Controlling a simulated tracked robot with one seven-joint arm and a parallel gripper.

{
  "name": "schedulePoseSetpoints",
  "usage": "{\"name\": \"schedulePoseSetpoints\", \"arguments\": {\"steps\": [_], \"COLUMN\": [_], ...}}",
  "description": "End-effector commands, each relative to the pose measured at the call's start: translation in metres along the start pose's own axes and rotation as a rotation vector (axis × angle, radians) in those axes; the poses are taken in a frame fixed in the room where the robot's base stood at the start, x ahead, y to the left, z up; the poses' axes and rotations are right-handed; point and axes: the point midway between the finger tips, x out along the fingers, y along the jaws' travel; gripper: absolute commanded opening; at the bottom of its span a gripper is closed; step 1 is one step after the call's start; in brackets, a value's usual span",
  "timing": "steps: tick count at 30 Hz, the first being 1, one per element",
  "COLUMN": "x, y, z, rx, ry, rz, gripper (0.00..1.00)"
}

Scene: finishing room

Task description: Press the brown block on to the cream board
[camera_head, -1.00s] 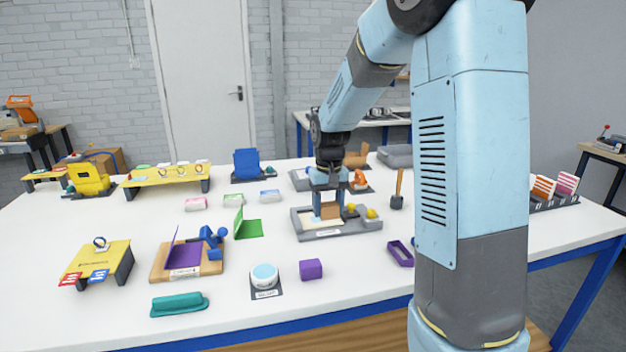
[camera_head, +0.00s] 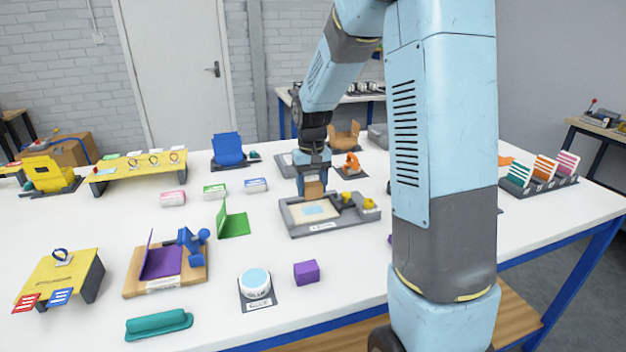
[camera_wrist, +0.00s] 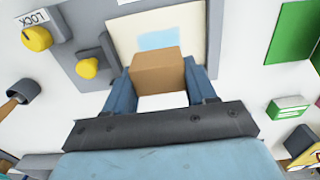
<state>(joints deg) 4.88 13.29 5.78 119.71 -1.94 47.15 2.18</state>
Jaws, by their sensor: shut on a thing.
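My gripper (camera_head: 313,187) is shut on the brown block (camera_head: 314,188), which also shows between the fingers in the wrist view (camera_wrist: 158,68). The cream board (camera_head: 298,212) lies in a grey tray (camera_head: 325,231) with yellow knobs (camera_head: 369,203) on its right side. A light blue patch (camera_head: 313,210) is on the board. In the wrist view the board (camera_wrist: 190,25) and its blue patch (camera_wrist: 163,39) lie beyond the block. The block appears held above the tray's far side, apart from the board.
A purple cube (camera_head: 306,272) and a glue pot (camera_head: 255,282) stand in front of the tray. A green folded stand (camera_head: 233,222) is to its left. An orange object (camera_head: 351,163) stands behind it. Bare white tabletop lies between these.

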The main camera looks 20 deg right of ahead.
Motion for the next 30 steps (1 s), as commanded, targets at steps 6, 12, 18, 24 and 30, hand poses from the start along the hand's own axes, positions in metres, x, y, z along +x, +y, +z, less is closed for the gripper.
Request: {"name": "schedulePoseSetpoints", "arguments": {"steps": [6,12,18,24,30], "x": [0.018,0.031,0.038,0.039,0.039], "y": [-0.002,-0.002,-0.002,-0.002,-0.002], "z": [0.000,0.000,0.000,0.000,0.000], "rx": [-0.003,-0.004,-0.004,-0.004,-0.003], "ry": [-0.001,0.000,-0.001,0.000,0.001], "rz": [0.000,0.000,0.000,0.000,0.000], "gripper": [0.29,0.29,0.29,0.29,0.29]}}
